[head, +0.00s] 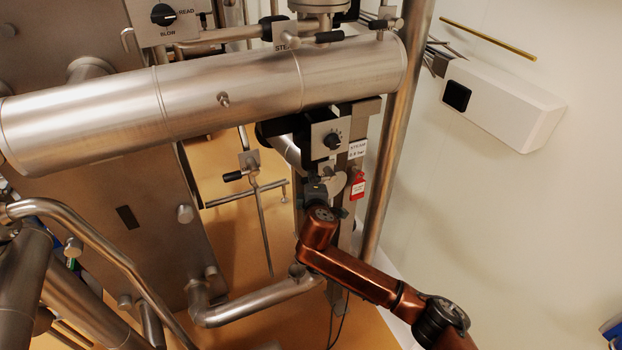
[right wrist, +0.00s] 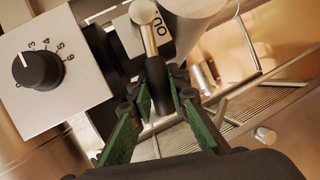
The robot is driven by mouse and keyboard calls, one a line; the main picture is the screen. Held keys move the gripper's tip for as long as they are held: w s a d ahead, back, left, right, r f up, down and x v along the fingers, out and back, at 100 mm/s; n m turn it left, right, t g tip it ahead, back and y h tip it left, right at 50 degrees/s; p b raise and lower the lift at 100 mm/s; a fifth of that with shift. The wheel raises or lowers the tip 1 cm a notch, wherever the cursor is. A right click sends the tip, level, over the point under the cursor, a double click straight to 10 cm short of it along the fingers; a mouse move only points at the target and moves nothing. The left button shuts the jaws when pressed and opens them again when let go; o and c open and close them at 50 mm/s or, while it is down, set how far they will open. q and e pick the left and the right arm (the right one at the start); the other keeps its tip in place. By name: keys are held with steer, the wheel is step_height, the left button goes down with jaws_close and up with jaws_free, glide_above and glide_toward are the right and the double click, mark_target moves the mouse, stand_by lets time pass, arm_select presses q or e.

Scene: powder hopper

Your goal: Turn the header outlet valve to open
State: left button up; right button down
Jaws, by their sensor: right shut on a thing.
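In the right wrist view a short metal lever with a black grip (right wrist: 159,101) hangs below a round steel end. It appears to be the header outlet valve's handle; a partly hidden plate (right wrist: 164,37) beside it shows the letters "OU". My right gripper (right wrist: 161,86) has its green fingers on both sides of the black grip and is shut on it. In the head view my right gripper (head: 325,184) is under the large horizontal steel header (head: 270,80), and the lever is hidden there. My left gripper is not in view.
A numbered black dial on a pale plate (head: 331,139) is close above my right gripper; it also shows in the wrist view (right wrist: 38,70). A red tag (head: 357,187) hangs beside it. A vertical pipe (head: 392,150) stands to the right.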

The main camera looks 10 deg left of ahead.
step_height(320, 180, up, 2)
steer(key=m+g+p, duration=0.1)
steer(key=p, duration=0.2)
steer(key=shift+w+d+m, duration=0.1)
steer(key=shift+d+m, duration=0.05)
steer(key=shift+m, duration=0.15)
steer(key=shift+w+d+r+m+g+y+p, duration=0.3)
steer(key=shift+r+m+g+y+p, duration=0.3)
steer(key=shift+p, duration=0.7)
steer(key=shift+f, duration=0.1)
steer(key=c, duration=1.8)
jaws_free()
steer(key=shift+s+d, duration=0.1)
steer(key=shift+v, duration=3.85)
steer(key=shift+f, duration=0.1)
